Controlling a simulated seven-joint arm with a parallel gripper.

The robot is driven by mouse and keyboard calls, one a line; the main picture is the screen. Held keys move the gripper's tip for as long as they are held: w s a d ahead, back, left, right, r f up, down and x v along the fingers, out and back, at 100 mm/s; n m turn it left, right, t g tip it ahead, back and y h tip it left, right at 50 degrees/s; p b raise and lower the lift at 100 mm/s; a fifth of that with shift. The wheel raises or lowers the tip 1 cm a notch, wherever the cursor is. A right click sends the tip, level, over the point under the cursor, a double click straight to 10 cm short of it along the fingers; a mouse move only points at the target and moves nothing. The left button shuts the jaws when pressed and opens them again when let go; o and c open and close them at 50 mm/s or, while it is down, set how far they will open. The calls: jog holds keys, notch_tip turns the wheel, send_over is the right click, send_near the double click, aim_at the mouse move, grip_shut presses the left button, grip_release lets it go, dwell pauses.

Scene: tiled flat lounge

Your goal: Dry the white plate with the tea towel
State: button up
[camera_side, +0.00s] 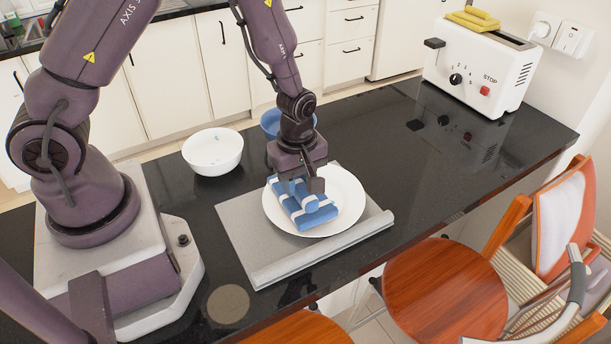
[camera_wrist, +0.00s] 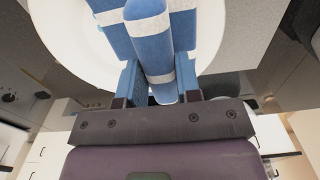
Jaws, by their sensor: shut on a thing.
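The white plate (camera_side: 347,205) lies on a grey mat (camera_side: 250,240) on the black counter. The blue and white striped tea towel (camera_side: 308,217) is folded and lies on the left and middle part of the plate. My gripper (camera_side: 302,190) points down over the plate and is shut on a raised fold of the towel. In the wrist view the rolled fold of the towel (camera_wrist: 153,50) sits between my two blue fingers (camera_wrist: 158,85). The white plate (camera_wrist: 70,40) shows behind it. The plate's surface under the towel is hidden.
A white bowl (camera_side: 213,153) and a blue bowl (camera_side: 271,124) stand behind the mat. A white toaster (camera_side: 480,66) stands at the far right end of the counter. Wooden chairs (camera_side: 445,290) are along the front edge. The counter right of the plate is clear.

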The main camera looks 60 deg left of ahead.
jog(key=shift+w+d, duration=1.45)
jog(key=shift+d, duration=0.05)
jog(key=shift+c, duration=0.3)
jog(key=shift+a, duration=3)
jog(key=shift+w+d, duration=1.5)
jog(key=shift+s, duration=3)
jog(key=shift+r, duration=1.4)
jog(key=w+d+r, duration=0.3)
jog(key=r, duration=0.2)
jog(key=shift+w+f, duration=0.1)
jog(key=shift+f, duration=3.35)
